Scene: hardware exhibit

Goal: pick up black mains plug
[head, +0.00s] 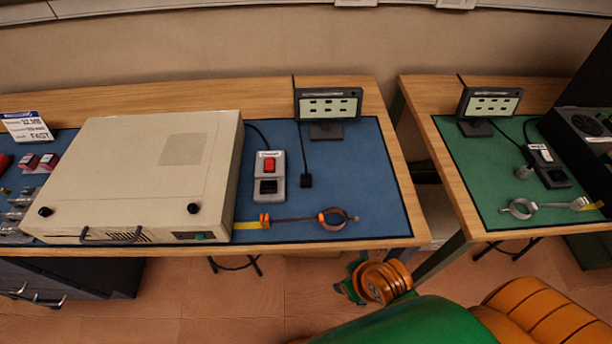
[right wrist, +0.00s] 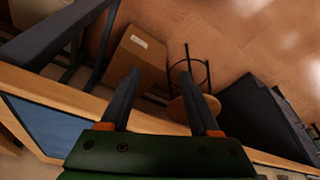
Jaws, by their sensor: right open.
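The black mains plug (head: 306,181) is a small dark block on the blue mat (head: 370,187), at the end of a black cord hanging from a display panel (head: 328,104). It lies just right of a grey socket box with a red switch (head: 269,177), apart from it. My right gripper (right wrist: 160,75) is open and empty in the right wrist view, its two dark fingers spread over the floor beside a table edge. The plug does not show in that view. In the head view my right arm is low, in front of the tables; its fingers cannot be made out.
A large beige case (head: 140,170) fills the mat's left side. A metal ring tool with orange parts (head: 333,218) lies near the front edge. A second table with a green mat (head: 480,212) stands right, across a gap. A cardboard box (right wrist: 135,60) and a stool (right wrist: 190,100) are below.

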